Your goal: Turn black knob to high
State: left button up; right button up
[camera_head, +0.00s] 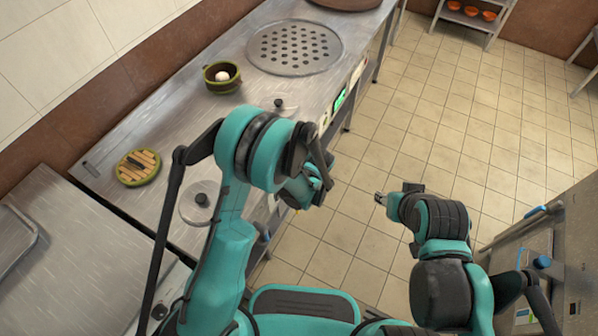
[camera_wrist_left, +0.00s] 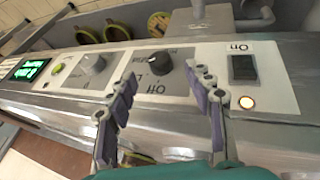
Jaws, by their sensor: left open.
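The black knob (camera_wrist_left: 160,63) is on a light panel of the counter's front in the left wrist view, with an "Off" label beside it. My left gripper (camera_wrist_left: 164,98) is open, its two fingers on either side of the knob's position in the picture, with nothing between them. I cannot tell how far the fingertips are from the knob. In the head view my left gripper (camera_head: 310,184) is at the counter's front edge, and the knob is hidden there. My right gripper (camera_head: 381,198) is out over the floor, apart from the counter; its jaws are too small to read.
Beside the black knob are a grey knob (camera_wrist_left: 92,65), a black switch (camera_wrist_left: 243,68) with a lit lamp (camera_wrist_left: 247,102), and a green display (camera_wrist_left: 28,69). On the counter are lids (camera_head: 200,202), a green pot (camera_head: 222,78) and a perforated plate (camera_head: 294,47). Tiled floor lies open.

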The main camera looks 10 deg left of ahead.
pick_arm(q)
jog(key=b+x, duration=0.2)
jog(key=x, duration=0.4)
jog(key=c, duration=1.2)
